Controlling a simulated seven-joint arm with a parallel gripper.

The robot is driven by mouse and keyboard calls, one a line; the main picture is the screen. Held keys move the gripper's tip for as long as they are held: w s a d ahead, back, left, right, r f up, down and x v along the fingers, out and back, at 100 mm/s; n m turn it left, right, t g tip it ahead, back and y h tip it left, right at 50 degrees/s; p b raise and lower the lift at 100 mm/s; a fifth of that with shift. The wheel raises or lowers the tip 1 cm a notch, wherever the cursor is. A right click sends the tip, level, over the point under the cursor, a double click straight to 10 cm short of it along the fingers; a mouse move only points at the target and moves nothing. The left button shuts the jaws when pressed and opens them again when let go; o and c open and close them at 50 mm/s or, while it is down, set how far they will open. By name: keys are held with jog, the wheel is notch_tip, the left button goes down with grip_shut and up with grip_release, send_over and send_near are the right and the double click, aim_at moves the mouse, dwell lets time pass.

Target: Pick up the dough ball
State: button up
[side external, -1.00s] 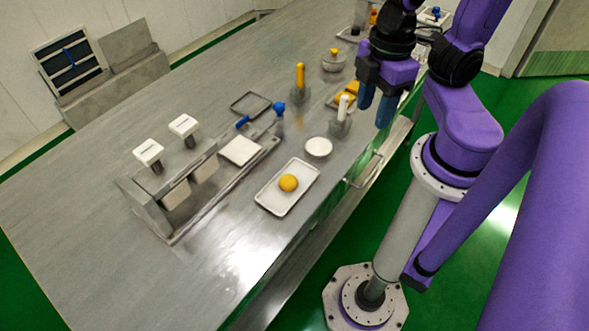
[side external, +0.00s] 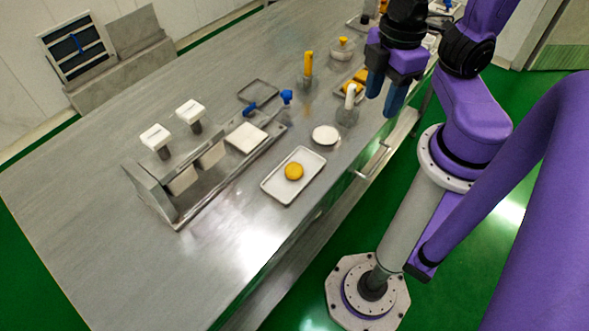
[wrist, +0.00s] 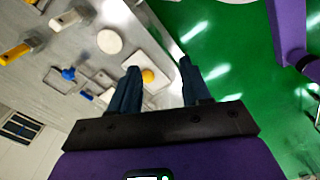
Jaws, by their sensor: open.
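The dough ball (side external: 294,172) is a small yellow-orange ball. It rests on a white rectangular tray (side external: 275,189) near the table's front edge. In the wrist view the dough ball (wrist: 148,76) shows beside the left finger, on the tray (wrist: 131,59). My gripper (side external: 384,98) is open and empty, high up and well to the right of the tray in the side view. In the wrist view its two blue fingers (wrist: 160,75) are spread apart. The gripper does not touch the ball.
A white round disc (side external: 325,136) lies just behind the tray. A metal machine (side external: 170,205) with two white-topped knobs stands to the left. A white-handled tool (side external: 351,92) and a yellow-handled tool (side external: 308,64) stand farther back. Bare table lies at the front left.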

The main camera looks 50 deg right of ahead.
jog(key=shift+o, duration=0.5)
jog(key=w+a+r+n+t+y, duration=0.1)
jog(key=w+a+t+y, duration=0.15)
jog(key=w, duration=0.65)
jog(key=w+a+r+n+t+y, duration=0.1)
jog(key=w+a+t+y, duration=0.2)
jog(key=w, duration=0.7)
notch_tip(320, 180, down, 4)
jog(key=s+n+g, duration=0.3)
jog(key=g+h, duration=0.2)
jog(key=g, duration=0.1)
send_over(292, 177)
jog(key=d, duration=0.4)
jog(key=shift+y, duration=0.25)
jog(key=shift+d+f, duration=0.15)
jog(key=shift+f, duration=6)
jog(key=shift+x, duration=3.35)
